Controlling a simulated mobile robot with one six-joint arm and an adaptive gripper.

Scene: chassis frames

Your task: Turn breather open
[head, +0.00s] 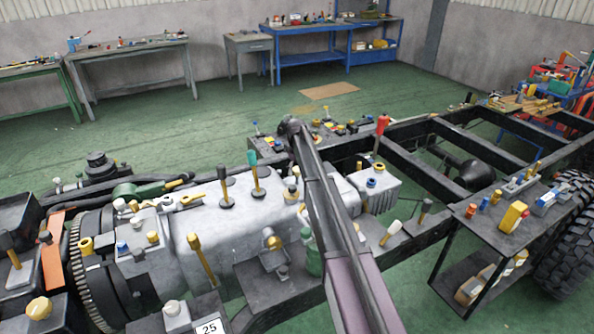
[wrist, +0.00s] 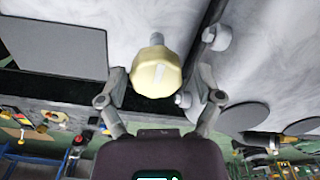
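A pale cream, faceted knob on a short grey stem (wrist: 157,72) is in the upper middle of the wrist view, in front of a grey-white casing. It looks like the breather, but no label shows. My gripper (wrist: 162,82) is open, with one finger to the left of the knob and one to the right. A gap shows on both sides, so neither finger appears to touch it. Which way the knob is turned cannot be read. In the head view my arm crosses the casing (head: 225,215), and my gripper cannot be made out there.
Several levers and caps stand up from the casing, including a teal-topped lever (head: 255,170) and a yellow-handled lever (head: 200,255). A black side shelf (head: 505,235) with small parts stands at right. Green floor (head: 180,140) is clear behind the chassis.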

